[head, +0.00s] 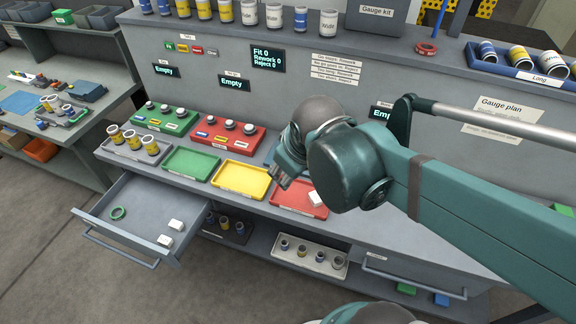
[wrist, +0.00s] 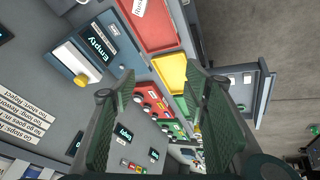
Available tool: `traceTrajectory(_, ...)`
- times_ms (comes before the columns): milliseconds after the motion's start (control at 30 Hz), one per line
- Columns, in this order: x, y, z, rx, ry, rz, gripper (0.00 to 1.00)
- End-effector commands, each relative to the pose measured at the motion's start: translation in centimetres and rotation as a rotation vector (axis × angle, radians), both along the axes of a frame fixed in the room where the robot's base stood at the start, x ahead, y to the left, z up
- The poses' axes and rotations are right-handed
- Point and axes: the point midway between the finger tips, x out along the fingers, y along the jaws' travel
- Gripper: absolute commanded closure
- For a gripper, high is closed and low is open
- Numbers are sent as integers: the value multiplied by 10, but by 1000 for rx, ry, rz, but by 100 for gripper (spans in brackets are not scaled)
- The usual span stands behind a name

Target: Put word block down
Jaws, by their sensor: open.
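A small white block (head: 316,198) sits in the red tray (head: 290,206) on the bench. In the wrist view this white block (wrist: 139,7) shows dark lettering and is cut by the top edge. Two more white blocks, one nearer the back (head: 176,224) and one nearer the front (head: 165,241), lie in the open drawer (head: 100,205). My gripper (head: 283,171) is above the bench by the yellow and red trays. In the wrist view my gripper (wrist: 158,88) has its fingers wide apart with nothing between them.
The yellow tray (head: 240,178) and the green tray (head: 190,163) look empty. A green ring (head: 118,213) lies in the drawer, which juts out in front. Loaded green (head: 165,118) and red (head: 228,135) racks stand behind. The upright panel carries displays.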

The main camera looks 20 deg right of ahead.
Motion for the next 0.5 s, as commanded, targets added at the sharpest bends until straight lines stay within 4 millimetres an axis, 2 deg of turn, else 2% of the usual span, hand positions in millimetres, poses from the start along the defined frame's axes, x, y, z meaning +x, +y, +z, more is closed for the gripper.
traceTrajectory(300,-15,13,23,194,-118,-223,55)
traceTrajectory(500,-19,17,30,258,-150,-291,55)
